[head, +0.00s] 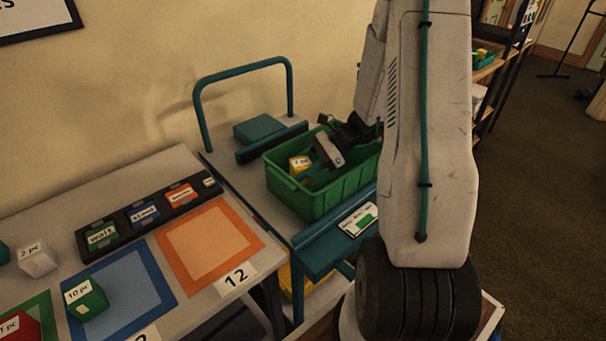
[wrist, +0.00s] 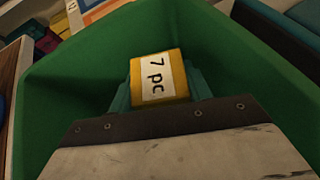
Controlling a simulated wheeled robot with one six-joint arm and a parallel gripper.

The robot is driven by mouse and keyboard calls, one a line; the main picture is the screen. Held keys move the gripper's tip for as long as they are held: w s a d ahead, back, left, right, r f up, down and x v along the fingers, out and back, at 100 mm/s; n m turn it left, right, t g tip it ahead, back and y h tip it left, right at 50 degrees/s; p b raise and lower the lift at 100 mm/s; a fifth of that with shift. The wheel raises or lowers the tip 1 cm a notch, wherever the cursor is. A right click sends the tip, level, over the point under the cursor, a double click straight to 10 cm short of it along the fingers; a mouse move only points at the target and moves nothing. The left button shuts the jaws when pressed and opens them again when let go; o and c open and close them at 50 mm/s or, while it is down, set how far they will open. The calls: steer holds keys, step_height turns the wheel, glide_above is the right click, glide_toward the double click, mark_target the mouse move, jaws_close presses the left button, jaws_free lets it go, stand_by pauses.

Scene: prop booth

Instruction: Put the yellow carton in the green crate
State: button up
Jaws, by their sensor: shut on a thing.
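The yellow carton (wrist: 178,69) has a white "7 pc" label and shows in the wrist view between the teal fingertips of my gripper (wrist: 158,88). My gripper is shut on it. The green crate (wrist: 75,85) surrounds the carton and fingertips in that view. In the head view the carton (head: 299,163) is inside the green crate (head: 320,200), near its left side, with my gripper (head: 308,172) at it. Whether the carton touches the crate floor cannot be told. My arm hides the crate's right part.
The crate stands on a teal-framed cart (head: 235,185) with a raised handle (head: 243,68). A teal block (head: 262,128) is behind it. To the left, a table (head: 190,300) bears a green carton (head: 86,298), a white carton (head: 38,260) and an orange-framed square (head: 210,243).

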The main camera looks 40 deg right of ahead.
steer(key=shift+f, duration=1.3)
steer(key=shift+f, duration=0.15)
steer(key=o, duration=1)
steer(key=shift+o, duration=0.2)
